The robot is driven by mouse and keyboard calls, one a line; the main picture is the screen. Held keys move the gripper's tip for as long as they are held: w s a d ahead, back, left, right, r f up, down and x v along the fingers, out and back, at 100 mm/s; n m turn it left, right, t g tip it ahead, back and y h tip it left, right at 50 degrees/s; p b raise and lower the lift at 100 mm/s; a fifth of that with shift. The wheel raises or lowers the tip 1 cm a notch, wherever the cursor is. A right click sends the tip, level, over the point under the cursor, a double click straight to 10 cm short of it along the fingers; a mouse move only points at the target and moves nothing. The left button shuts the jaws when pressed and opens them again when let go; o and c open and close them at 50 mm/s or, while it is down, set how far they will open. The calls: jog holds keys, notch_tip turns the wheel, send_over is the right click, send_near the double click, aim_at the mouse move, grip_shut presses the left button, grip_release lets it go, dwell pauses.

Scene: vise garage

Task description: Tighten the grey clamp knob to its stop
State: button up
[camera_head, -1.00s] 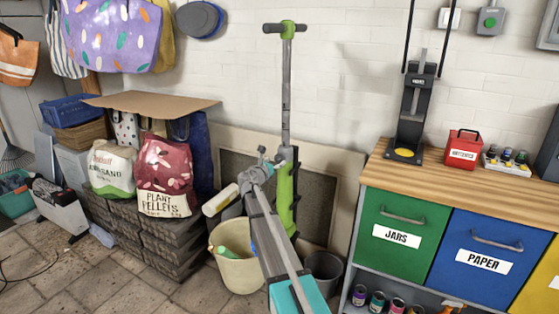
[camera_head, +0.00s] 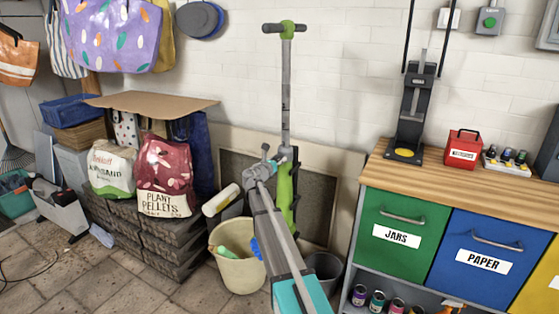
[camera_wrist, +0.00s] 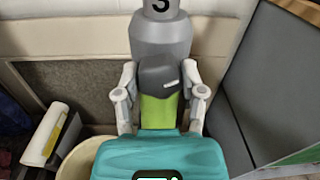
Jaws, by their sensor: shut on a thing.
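The dark grey clamp knob (camera_wrist: 160,76) with a small white mark shows in the middle of the wrist view. It sits on the front of the scooter's grey post, with a green part (camera_wrist: 158,110) just below it. My gripper (camera_wrist: 162,85) has one finger on each side of the knob and is shut on it. In the head view, my gripper (camera_head: 268,160) is at the lower part of the upright scooter (camera_head: 286,95), where the grey post meets the green deck (camera_head: 284,190). The knob is hidden there by my gripper and wrist.
A cream bucket (camera_head: 238,275) stands at the left of my arm, with a white roll (camera_head: 221,199) above it. A grey bin (camera_head: 325,270) stands at the right. The wooden-topped cabinet (camera_head: 405,235) bounds the right side; stacked pavers (camera_head: 160,245) bound the left.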

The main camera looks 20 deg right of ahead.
jog(key=shift+c, duration=1)
jog(key=shift+d, duration=0.2)
jog(key=shift+a, duration=0.15)
